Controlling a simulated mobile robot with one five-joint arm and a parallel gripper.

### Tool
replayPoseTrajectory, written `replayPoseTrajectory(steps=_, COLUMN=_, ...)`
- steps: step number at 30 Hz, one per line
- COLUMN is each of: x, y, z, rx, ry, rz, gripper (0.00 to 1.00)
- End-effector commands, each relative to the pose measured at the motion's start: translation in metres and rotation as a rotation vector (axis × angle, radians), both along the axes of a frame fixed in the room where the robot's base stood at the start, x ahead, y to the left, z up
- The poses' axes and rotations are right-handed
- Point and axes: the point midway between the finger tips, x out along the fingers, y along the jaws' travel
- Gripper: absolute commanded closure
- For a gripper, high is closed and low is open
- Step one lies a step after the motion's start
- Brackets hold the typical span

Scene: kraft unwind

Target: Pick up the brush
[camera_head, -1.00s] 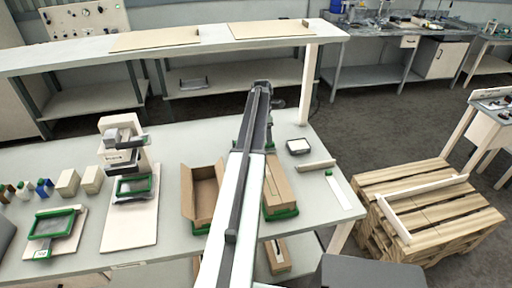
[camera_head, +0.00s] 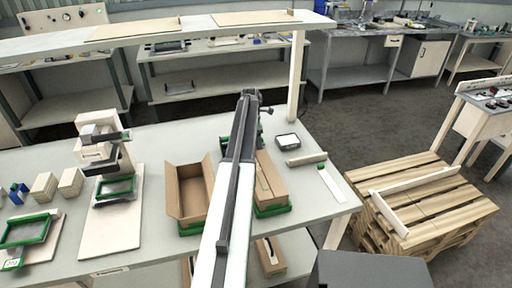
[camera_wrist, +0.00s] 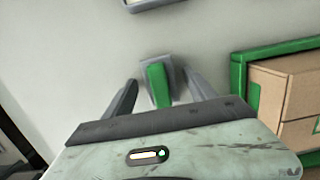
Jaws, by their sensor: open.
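A small object with a green top and a grey base (camera_wrist: 158,82), which looks like the brush, lies on the grey bench in the wrist view. It sits between the two dark fingers of my gripper (camera_wrist: 161,92), which are open and apart, with a gap on each side. I cannot tell from this view how far the fingertips are above the bench. In the head view my arm covers most of that spot, and my gripper's fingers cannot be made out there.
A cardboard box in a green tray (camera_head: 272,208) stands close to the right of my arm; it fills the right of the wrist view (camera_wrist: 285,100). An open cardboard box (camera_head: 187,205) is to the left. A small dark-rimmed dish (camera_head: 288,142) lies beyond. A raised shelf (camera_head: 200,30) runs behind.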

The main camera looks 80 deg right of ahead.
Motion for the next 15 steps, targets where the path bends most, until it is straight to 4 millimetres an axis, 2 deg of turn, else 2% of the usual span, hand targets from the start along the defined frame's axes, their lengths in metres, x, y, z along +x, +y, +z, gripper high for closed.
replayPoseTrajectory(steps=1, x=0.0002, y=0.0001, z=0.0010, rx=0.000, ry=0.000, rz=0.000, gripper=0.35)
replayPoseTrajectory(steps=8, x=0.0008, y=0.0001, z=0.0011, rx=0.000, ry=0.000, rz=0.001, gripper=0.98)
replayPoseTrajectory(steps=15, x=0.0012, y=0.0001, z=0.0020, rx=0.000, ry=0.000, rz=0.001, gripper=1.00)
